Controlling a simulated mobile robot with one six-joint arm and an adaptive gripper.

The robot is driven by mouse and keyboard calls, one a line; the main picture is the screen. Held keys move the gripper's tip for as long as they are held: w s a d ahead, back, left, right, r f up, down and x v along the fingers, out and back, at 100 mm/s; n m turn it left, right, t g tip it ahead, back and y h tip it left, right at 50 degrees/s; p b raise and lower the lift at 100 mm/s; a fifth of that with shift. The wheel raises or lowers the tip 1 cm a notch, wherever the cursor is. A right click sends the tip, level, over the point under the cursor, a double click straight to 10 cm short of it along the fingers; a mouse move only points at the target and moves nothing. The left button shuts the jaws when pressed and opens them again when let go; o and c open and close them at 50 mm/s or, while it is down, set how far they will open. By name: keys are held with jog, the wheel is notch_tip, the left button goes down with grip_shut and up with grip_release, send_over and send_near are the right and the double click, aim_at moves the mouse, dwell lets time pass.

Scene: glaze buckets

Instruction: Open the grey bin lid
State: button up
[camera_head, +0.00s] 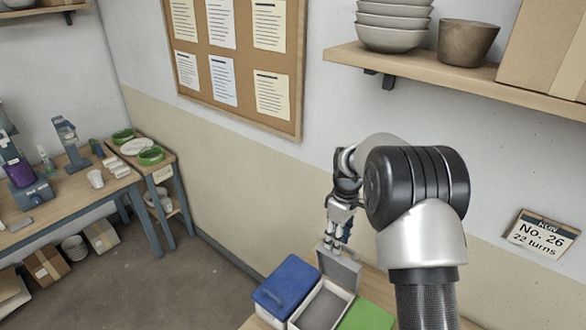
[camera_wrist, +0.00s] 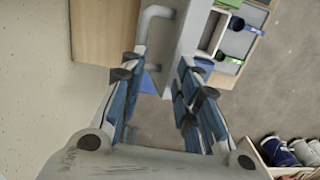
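The grey bin (camera_head: 297,318) stands on a wooden surface between a blue-lidded bin and a green-lidded one. Its grey lid (camera_head: 340,268) is raised and stands steeply tilted at the bin's back edge, so the grey inside shows. My gripper (camera_head: 336,240) is just above the raised lid's upper edge. In the wrist view, my gripper (camera_wrist: 160,72) is open, its blue-padded fingers apart. The grey lid (camera_wrist: 185,45) and its bar handle (camera_wrist: 148,28) show beyond the fingertips. The handle's lower end appears between the tips; contact cannot be told.
The blue lid (camera_head: 287,284) and the green lid (camera_head: 367,317) are shut on either side. A wall with a notice board (camera_head: 237,60) is behind. A shelf (camera_head: 450,72) with bowls and a box hangs above right. Open floor (camera_head: 170,285) lies to the left.

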jog(key=w+d+f, duration=0.2)
jog(key=w+d, duration=0.1)
jog(key=w, duration=0.1)
jog(key=shift+w+d, duration=0.15)
jog(key=shift+d, duration=0.25)
